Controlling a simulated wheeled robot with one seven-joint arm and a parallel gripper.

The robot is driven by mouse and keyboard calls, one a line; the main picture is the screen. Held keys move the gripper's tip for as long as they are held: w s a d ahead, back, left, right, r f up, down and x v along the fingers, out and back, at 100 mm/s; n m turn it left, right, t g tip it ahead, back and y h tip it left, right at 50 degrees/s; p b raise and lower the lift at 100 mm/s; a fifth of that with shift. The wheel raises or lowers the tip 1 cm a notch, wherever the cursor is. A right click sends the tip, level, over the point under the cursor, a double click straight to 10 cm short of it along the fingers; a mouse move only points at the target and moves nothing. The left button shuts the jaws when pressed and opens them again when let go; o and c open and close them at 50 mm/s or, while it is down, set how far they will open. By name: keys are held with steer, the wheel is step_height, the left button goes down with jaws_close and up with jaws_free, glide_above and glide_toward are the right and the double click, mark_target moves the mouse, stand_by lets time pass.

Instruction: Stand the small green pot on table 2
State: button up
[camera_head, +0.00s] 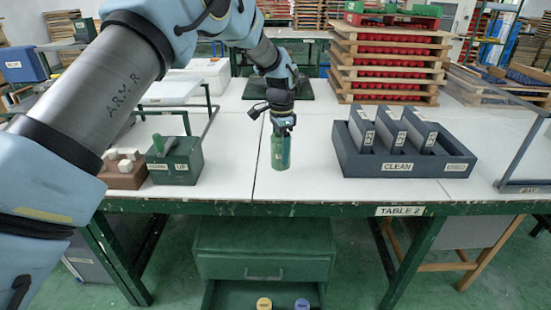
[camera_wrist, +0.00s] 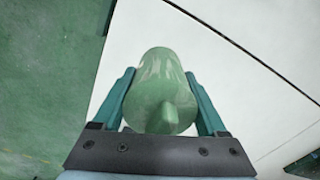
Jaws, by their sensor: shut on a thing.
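The small green pot (camera_head: 281,157) is upright at the front of table 2 (camera_head: 225,185), left of the TABLE 2 label. In the head view its base is near the front edge; I cannot tell whether it touches the tabletop. My gripper (camera_head: 282,132) comes down from above and is shut on the pot. In the wrist view the pot (camera_wrist: 158,80) sits between both teal fingers, with white tabletop to its right and green floor to the left.
A dark crate marked CLEAN (camera_head: 345,160) holds several grey blocks at right. A green box (camera_head: 178,165) and a brown tray (camera_head: 122,178) stand at left. Stacked red-filled trays (camera_head: 388,70) rise behind. The tabletop around the pot is clear.

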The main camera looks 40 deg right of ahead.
mark_target(280, 163)
steer(key=shift+f+p, duration=0.45)
steer(key=shift+f, duration=1.9)
steer(key=o, duration=0.9)
steer(key=shift+c, duration=0.2)
step_height(280, 163, up, 12)
steer(key=b, duration=0.3)
steer(key=shift+r, duration=0.15)
